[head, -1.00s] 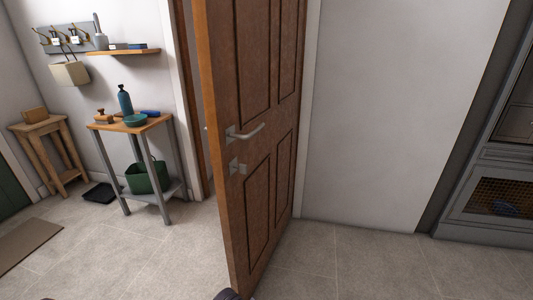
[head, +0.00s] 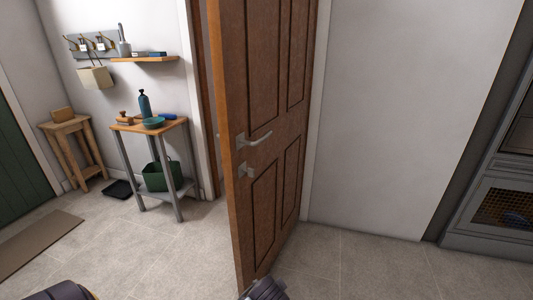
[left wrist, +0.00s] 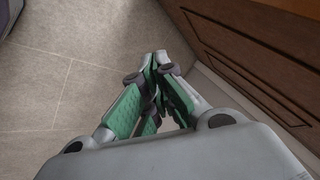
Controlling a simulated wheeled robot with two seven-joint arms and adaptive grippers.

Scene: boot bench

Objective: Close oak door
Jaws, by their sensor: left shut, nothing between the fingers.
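The oak door (head: 262,140) stands ajar in the head view, brown and panelled, with its free edge toward me and its hinge side at the right by the white frame.
A small table (head: 180,123) with a bottle, bowl and green bucket stands left of the door. A wooden stool (head: 68,126) and a mat (head: 40,240) are farther left. A grey cabinet (head: 490,220) is at the right. The floor (head: 350,260) right of the door is clear.

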